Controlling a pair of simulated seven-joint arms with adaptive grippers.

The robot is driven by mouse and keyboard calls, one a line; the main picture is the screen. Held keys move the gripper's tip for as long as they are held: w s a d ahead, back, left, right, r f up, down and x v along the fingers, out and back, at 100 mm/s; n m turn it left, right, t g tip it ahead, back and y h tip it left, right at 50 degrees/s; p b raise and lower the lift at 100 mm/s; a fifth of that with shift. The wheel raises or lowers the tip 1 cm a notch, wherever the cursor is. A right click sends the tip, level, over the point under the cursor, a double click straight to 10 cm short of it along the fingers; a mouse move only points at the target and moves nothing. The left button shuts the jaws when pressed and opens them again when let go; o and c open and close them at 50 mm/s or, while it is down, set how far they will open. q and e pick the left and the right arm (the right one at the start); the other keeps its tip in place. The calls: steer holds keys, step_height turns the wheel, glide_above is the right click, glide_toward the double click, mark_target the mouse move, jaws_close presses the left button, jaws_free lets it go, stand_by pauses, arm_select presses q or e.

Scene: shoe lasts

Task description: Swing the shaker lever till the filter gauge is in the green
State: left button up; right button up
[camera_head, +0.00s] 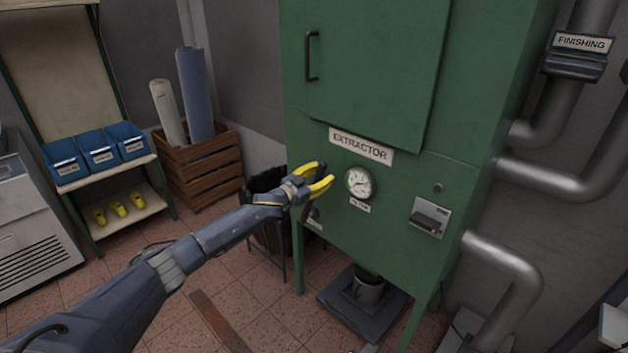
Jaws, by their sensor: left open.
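The green extractor cabinet (345,230) stands right of centre. Its round filter gauge (359,182) has a white face; the needle and any green zone are too small to read. My left gripper (328,176) is open, its yellow fingers just left of the gauge at the cabinet's front. A small dark part (313,213), perhaps the shaker lever, shows just below the gripper, above a small label. The gripper and wrist hide part of that area, so I cannot tell whether they touch it. My right gripper is out of view.
A switch plate (430,217) sits right of the gauge. A dark bin (268,182) stands behind my left wrist. A wooden crate (203,165) with rolls and a shelf with blue bins (100,157) stand left. Grey pipes (560,180) run along the right.

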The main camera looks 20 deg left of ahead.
arm_select(q)
steer(key=v, duration=1.1)
steer(key=shift+s, duration=0.4)
steer(key=shift+o, duration=0.3)
steer(key=shift+a, duration=0.1)
